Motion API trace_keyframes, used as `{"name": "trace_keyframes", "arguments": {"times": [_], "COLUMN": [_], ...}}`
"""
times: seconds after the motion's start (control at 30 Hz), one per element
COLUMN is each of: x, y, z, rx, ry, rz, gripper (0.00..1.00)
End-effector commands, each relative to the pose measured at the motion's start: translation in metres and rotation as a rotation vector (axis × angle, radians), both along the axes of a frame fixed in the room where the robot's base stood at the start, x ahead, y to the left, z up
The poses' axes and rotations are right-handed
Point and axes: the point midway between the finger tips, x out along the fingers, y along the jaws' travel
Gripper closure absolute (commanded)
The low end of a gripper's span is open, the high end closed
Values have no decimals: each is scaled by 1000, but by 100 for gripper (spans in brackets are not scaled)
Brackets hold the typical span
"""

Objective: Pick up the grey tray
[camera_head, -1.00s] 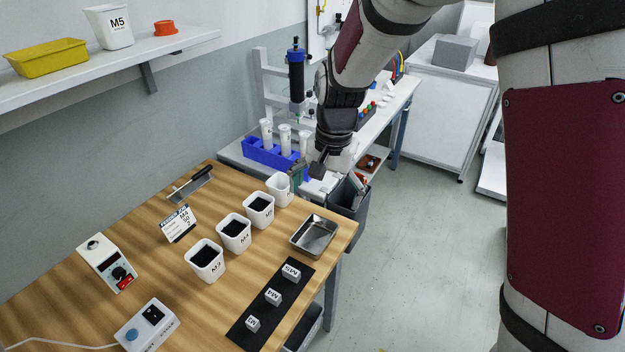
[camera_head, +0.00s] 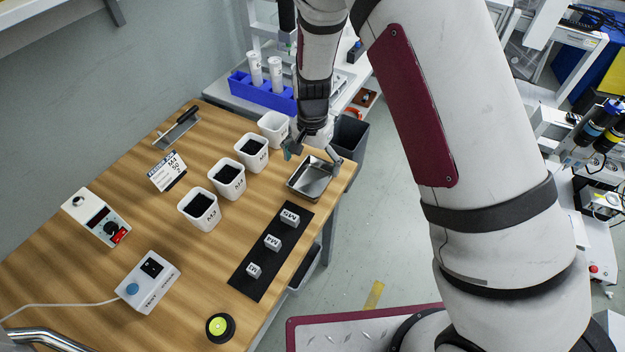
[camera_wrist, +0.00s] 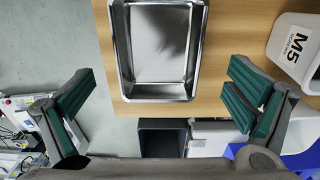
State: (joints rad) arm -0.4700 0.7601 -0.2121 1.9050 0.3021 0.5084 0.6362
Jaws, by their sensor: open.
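The grey tray (camera_head: 309,179) is a shallow, empty metal tray on the wooden table near its right edge. It also shows in the wrist view (camera_wrist: 158,91), at the top middle. My gripper (camera_head: 312,155) is at the far end of the tray in the head view, apparently just above it. In the wrist view the jaws of my gripper (camera_wrist: 155,108) are wide apart with green pads, one to each side of the tray's near end. Nothing is between the pads there, and whether they touch the tray cannot be told.
White cups (camera_head: 229,179) with dark contents stand in a row left of the tray. A white M5 cup (camera_wrist: 298,50) is close to the right finger. A black mat (camera_head: 272,250) with labelled blocks lies in front. A dark bin (camera_head: 349,138) stands beyond the table edge.

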Motion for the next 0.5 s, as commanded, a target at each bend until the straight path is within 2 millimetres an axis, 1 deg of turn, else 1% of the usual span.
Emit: {"name": "trace_keyframes", "arguments": {"times": [0.13,0.3,0.4,0.5], "x": [-1,-5,-4,-3], "y": [0,0,0,0], "z": [-10,-35,-47,-53], "rx": [-1,0,1,0], "ry": [1,2,1,-1], "rz": [1,1,1,1], "gripper": [2,2,2,2]}}
